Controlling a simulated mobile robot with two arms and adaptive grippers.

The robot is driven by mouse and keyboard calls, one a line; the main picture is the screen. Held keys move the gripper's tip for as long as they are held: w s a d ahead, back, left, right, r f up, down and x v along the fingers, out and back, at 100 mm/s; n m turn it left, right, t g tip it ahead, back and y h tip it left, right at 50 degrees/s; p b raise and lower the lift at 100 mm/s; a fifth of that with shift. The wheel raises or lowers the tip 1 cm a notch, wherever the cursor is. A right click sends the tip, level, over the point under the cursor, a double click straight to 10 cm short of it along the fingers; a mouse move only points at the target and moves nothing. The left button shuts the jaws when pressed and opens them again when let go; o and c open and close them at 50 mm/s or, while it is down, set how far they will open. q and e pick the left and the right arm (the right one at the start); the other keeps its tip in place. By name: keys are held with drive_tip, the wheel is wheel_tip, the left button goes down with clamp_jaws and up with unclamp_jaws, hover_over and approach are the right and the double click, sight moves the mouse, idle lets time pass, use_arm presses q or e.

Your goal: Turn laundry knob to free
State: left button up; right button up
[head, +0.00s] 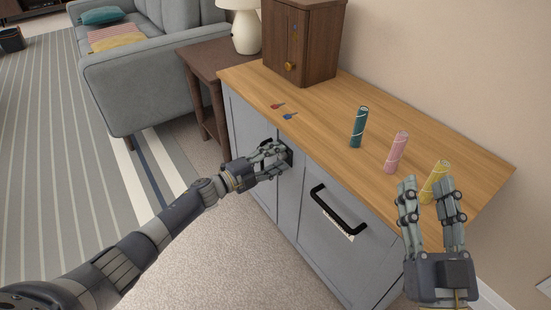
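A dark, squarish fitting (287,158), possibly the laundry knob, sits on the front of the grey cabinet (244,133) just below the wooden top. My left gripper (281,153) is at this fitting and hides most of it. I cannot tell whether its fingers are closed on the fitting, nor which way the fitting is turned. My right gripper (431,188) is open and empty, fingers pointing up, in front of the cabinet's right end. A black bar handle (338,211) is on the right-hand front, with a small white label partly hidden beneath it.
The wooden top (330,113) bears a teal roll (358,128), a pink roll (396,152), a yellow roll (435,181), a red key-like item (277,106), a blue one (289,116) and a brown wooden box (301,42). A side table and grey sofa stand left. Carpet is clear in front.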

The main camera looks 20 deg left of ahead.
use_arm(q)
drive_tip(key=v, duration=1.2)
drive_tip(key=shift+s+a, duration=0.1)
